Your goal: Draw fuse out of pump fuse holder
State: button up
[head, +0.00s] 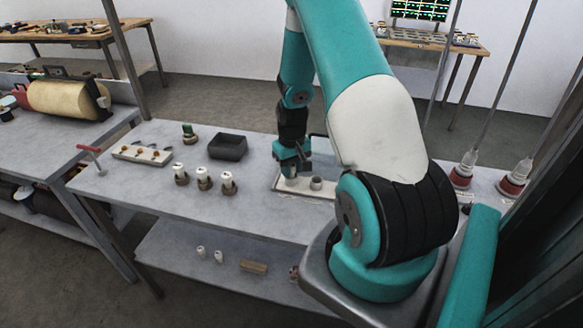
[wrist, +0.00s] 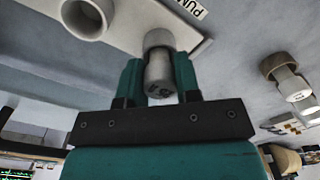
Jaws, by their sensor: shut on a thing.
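The pump fuse holder is a pale plate (head: 323,194) on the table, under my arm. In the wrist view its plate (wrist: 125,28) carries an empty round socket (wrist: 85,17) and a partly cut-off "PUM" label (wrist: 191,8). My gripper (head: 291,172) is low over the plate's left part, beside a grey socket (head: 316,183). In the wrist view my gripper (wrist: 159,80) is shut on a whitish cylindrical fuse (wrist: 158,72), with one finger on each side. A wider grey ring surrounds its far end; I cannot tell whether the fuse is still seated.
Several white fuses in brown bases (head: 203,180) stand left of the holder. A dark open bin (head: 227,147), a green-topped part (head: 189,133) and a switch board (head: 142,154) are farther left. The table front between them is clear.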

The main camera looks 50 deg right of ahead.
jog(key=shift+r+p, duration=1.95)
jog(key=shift+r, duration=0.75)
jog(key=shift+r+p, duration=1.2)
jog(key=shift+r, duration=0.35)
